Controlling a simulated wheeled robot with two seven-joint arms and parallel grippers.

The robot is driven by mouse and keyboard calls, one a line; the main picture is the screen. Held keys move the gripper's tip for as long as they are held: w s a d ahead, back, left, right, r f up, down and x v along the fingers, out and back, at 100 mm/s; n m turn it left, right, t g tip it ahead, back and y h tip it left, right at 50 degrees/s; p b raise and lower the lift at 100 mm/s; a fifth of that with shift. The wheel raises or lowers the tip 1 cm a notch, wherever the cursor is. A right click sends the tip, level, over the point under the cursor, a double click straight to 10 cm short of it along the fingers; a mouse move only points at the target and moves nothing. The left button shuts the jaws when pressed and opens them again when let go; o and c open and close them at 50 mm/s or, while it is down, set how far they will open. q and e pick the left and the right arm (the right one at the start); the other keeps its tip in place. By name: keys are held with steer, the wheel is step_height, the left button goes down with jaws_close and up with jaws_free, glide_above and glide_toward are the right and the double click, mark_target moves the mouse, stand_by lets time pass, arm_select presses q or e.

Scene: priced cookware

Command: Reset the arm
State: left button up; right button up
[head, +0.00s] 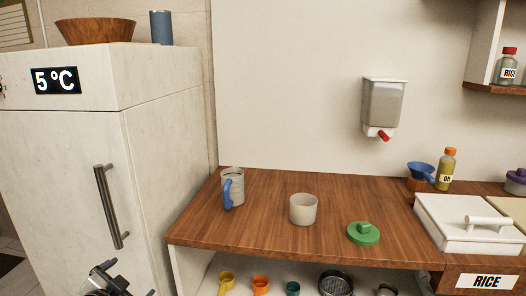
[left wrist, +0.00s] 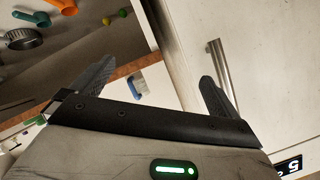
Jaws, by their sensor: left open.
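My left gripper (head: 104,276) shows at the lower left of the head view, in front of the white fridge (head: 60,180). In the left wrist view its two dark fingers (left wrist: 155,88) are spread apart with nothing between them. The fridge door handle (head: 111,206) is above and beside it in the head view; it also shows behind the right-hand finger in the left wrist view (left wrist: 221,72). My right gripper is not in view.
The wooden counter (head: 270,235) holds a blue-handled jug (head: 234,188), a beige cup (head: 303,209), a green lid (head: 363,233) and a white rice box (head: 465,225). Measuring cups and a sieve (head: 335,283) lie below. A dispenser (head: 383,104) hangs on the wall.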

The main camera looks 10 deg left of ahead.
arm_select(q)
steer(key=s+d+f+n+g+h, duration=0.1)
steer(key=s+d+f, duration=0.3)
steer(key=s+d, duration=0.6)
steer(key=s+d+f+n+g+h, duration=0.1)
steer(key=s+d+f+h, duration=0.3)
steer(key=s+d, duration=0.6)
steer(key=d+n, duration=0.1)
steer(key=d, duration=0.5)
steer(key=shift+s+f+g, duration=0.15)
steer(key=shift+s+g, duration=0.15)
steer(key=shift+s, duration=0.1)
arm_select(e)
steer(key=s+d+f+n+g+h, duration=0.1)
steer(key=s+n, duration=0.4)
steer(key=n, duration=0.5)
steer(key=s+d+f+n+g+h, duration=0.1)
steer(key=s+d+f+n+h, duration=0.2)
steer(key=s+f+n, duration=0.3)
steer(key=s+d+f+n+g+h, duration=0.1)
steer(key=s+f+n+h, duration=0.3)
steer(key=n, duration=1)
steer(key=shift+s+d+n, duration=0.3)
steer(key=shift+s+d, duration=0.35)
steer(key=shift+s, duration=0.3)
